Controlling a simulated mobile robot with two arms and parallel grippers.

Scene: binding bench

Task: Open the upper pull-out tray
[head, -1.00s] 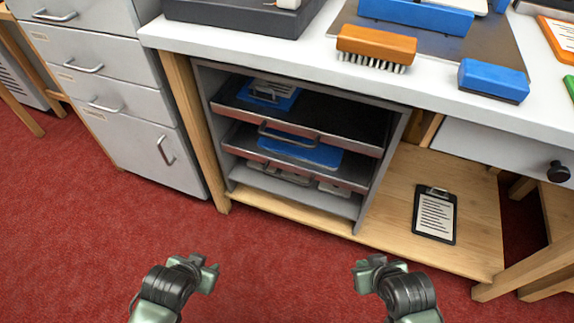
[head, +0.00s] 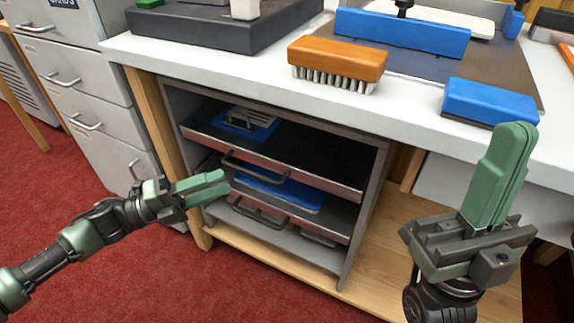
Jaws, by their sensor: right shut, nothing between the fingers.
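The upper pull-out tray (head: 320,182) sits in the grey cabinet under the bench, its front edge about level with the cabinet opening. Its dark bar handle (head: 256,171) is on the front. A blue item with a clip (head: 246,124) lies inside it. My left gripper (head: 226,182) is open and empty, in front of the cabinet's left side, its fingers pointing toward the handle but apart from it in the picture. My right gripper (head: 515,128) is shut and empty, pointing up in front of the bench's right part.
A lower tray (head: 331,230) with its own handle (head: 260,213) sits below, holding a blue item (head: 285,191). A grey drawer cabinet (head: 85,90) stands at left. A brush (head: 337,60) and a blue block (head: 489,102) are on the bench top (head: 245,65).

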